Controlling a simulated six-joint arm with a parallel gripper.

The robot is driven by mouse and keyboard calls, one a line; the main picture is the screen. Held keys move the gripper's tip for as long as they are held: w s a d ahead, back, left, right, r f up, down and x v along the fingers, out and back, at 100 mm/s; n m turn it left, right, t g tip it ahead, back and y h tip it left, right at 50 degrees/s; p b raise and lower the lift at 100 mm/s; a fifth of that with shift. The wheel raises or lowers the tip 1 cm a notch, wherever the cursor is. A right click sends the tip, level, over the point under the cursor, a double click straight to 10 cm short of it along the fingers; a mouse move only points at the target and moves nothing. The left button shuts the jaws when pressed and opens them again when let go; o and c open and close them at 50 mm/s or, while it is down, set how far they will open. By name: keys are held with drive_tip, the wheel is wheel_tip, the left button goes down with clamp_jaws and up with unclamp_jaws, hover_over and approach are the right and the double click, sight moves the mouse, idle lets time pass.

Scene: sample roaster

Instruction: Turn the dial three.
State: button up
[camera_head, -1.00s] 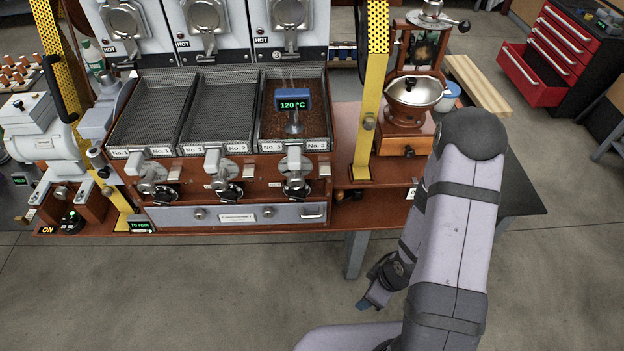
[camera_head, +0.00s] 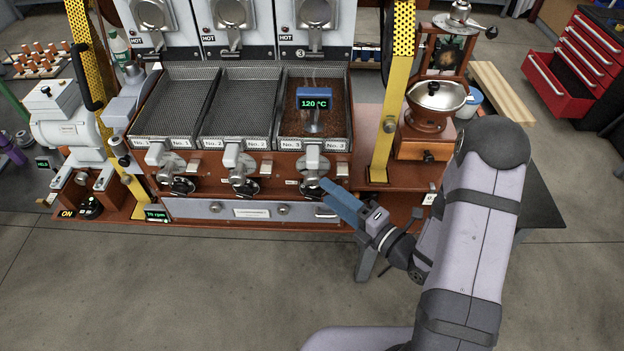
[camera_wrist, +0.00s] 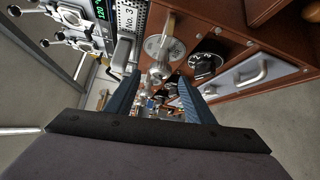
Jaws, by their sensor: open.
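Dial three is the black knob on the red-brown front panel under the tray marked No. 3 (camera_head: 340,145). In the head view my gripper's blue fingers (camera_head: 328,187) reach up-left to the panel and partly cover the dial (camera_head: 309,188). In the wrist view the dial (camera_wrist: 207,62) shows clearly, black with white marks, just beyond and to the right of the right fingertip. My gripper (camera_wrist: 160,76) is open, with nothing held between its fingers. I cannot tell the exact gap between fingertip and dial.
A metal lever on a round plate (camera_wrist: 160,47) sits beside the dial, near the fingertips. A drawer with a bar handle (camera_head: 327,213) lies below. A blue 120 °C readout (camera_head: 315,98) stands in tray No. 3. A yellow perforated post (camera_head: 384,150) rises at right. Open floor lies in front.

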sight(316, 184)
drive_tip(key=p+x, duration=0.2)
drive_tip(key=x, duration=0.4)
drive_tip(key=shift+r+p, duration=0.1)
drive_tip(key=shift+p, duration=0.25)
drive_tip(key=shift+w+a, duration=0.5)
drive_tip(key=shift+f, duration=0.2)
drive_tip(key=c, duration=1.1)
